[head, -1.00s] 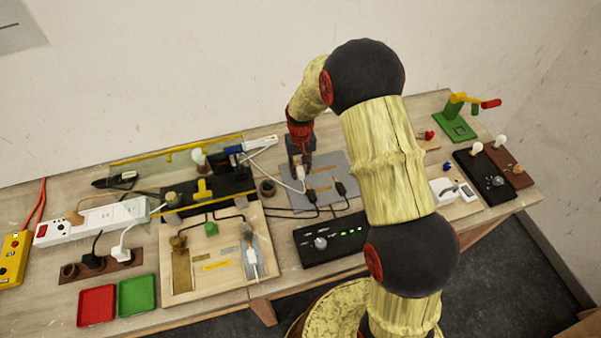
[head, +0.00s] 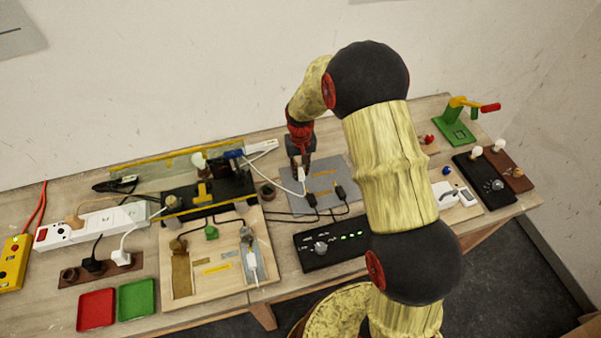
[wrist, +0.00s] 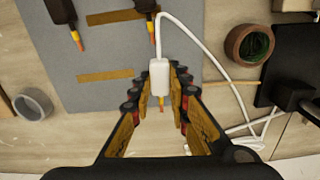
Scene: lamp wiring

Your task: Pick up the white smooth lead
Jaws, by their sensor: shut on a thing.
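The white smooth lead (wrist: 159,77) has a white plug end between my gripper's (wrist: 160,98) fingers in the wrist view. Its white cable loops up and to the right from the plug. In the head view the white cable (head: 288,180) runs from near my gripper (head: 301,170) up to the left. My gripper is shut on the plug, over the grey mat (wrist: 70,65). Whether the plug touches the mat is hard to tell. Two dark leads with orange tips (wrist: 77,38) lie on the mat near the plug.
A brown ring with green inside (wrist: 250,45) and a grey ring (wrist: 33,103) lie on either side of my gripper. A black box with green lights (head: 333,242) stands in front of the mat. A wooden board (head: 210,258) with fittings is to the left.

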